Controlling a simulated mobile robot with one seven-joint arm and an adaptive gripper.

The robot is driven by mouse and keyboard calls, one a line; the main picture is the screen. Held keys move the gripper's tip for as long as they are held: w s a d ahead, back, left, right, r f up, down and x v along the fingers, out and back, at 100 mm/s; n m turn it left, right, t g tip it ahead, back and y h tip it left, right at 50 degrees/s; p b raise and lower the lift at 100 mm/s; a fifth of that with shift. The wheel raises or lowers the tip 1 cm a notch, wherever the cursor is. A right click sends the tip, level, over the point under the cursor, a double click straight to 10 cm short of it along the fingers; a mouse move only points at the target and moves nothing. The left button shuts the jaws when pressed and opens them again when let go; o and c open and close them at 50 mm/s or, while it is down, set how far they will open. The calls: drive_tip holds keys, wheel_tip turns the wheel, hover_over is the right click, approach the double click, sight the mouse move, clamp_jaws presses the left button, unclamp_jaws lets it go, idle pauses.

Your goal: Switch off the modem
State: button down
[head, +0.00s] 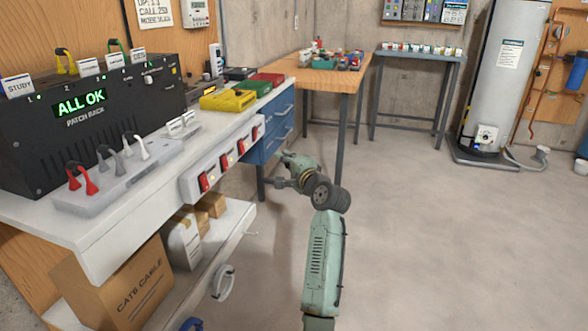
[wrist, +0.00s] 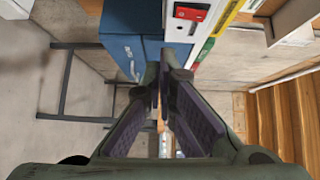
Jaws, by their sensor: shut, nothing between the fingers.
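A white switch strip (head: 213,172) runs along the front edge of the white bench, with several red rocker switches, such as the nearest one (head: 204,182). Its small labels are too small to read, so I cannot tell which switch is the modem's. I cannot pick out the modem by name among the devices on the bench. My gripper (head: 279,184) is in front of and to the right of the strip, apart from it. In the wrist view its fingers (wrist: 160,68) are closed together and empty. One red switch (wrist: 190,12) shows beyond the fingertips at the top.
The black patch rack (head: 110,115) on the bench reads ALL OK. Plugs stand on a white power block (head: 110,190). Blue drawers (head: 275,125) hang under the bench's far end. Cardboard boxes (head: 125,290) sit on a lower shelf. Open floor (head: 440,220) lies to the right.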

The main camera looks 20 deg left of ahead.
drive_tip(key=shift+f+v, duration=0.1)
drive_tip(key=shift+v, duration=1.05)
drive_tip(key=shift+f+v, duration=0.15)
drive_tip(key=shift+v, duration=0.95)
